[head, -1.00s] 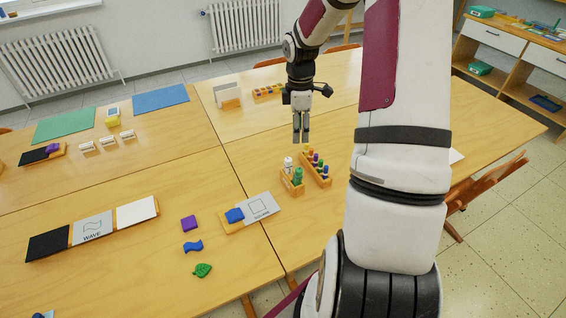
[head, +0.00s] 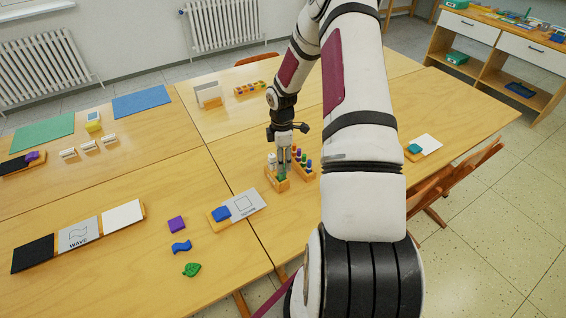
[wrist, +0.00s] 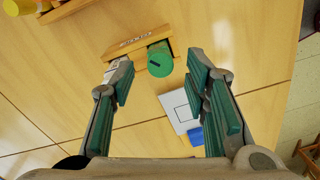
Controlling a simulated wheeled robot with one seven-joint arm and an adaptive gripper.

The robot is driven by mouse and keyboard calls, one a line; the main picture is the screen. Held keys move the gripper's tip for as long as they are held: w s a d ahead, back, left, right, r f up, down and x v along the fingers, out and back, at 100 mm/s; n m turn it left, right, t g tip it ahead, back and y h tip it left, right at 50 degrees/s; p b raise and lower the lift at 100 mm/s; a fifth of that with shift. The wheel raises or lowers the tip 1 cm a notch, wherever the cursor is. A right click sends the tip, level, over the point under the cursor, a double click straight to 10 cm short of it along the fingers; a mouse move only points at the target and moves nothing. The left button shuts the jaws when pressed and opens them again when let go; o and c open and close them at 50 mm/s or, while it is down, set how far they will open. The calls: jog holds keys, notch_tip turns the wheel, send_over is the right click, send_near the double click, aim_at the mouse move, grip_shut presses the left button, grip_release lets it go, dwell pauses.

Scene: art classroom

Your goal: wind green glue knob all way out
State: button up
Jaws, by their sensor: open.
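The green glue stick (head: 282,178) stands upright in a small wooden holder (head: 279,187) on the table. In the wrist view its round green knob (wrist: 160,62) faces the camera, with a dark mark on top, at the edge of the holder (wrist: 138,43). My gripper (head: 285,164) is just above it, pointing down. In the wrist view my gripper (wrist: 160,72) is open, one green-padded finger on each side of the knob, with gaps visible. I cannot tell whether the fingertips are down at the knob's height. A white glue stick (head: 271,160) stands in the same holder.
A wooden rack of coloured pegs (head: 306,163) stands close on the right. A square card (head: 243,204) with a blue piece (head: 221,213) lies to the front left.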

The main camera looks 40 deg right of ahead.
jog(key=shift+f, duration=0.9)
grip_shut()
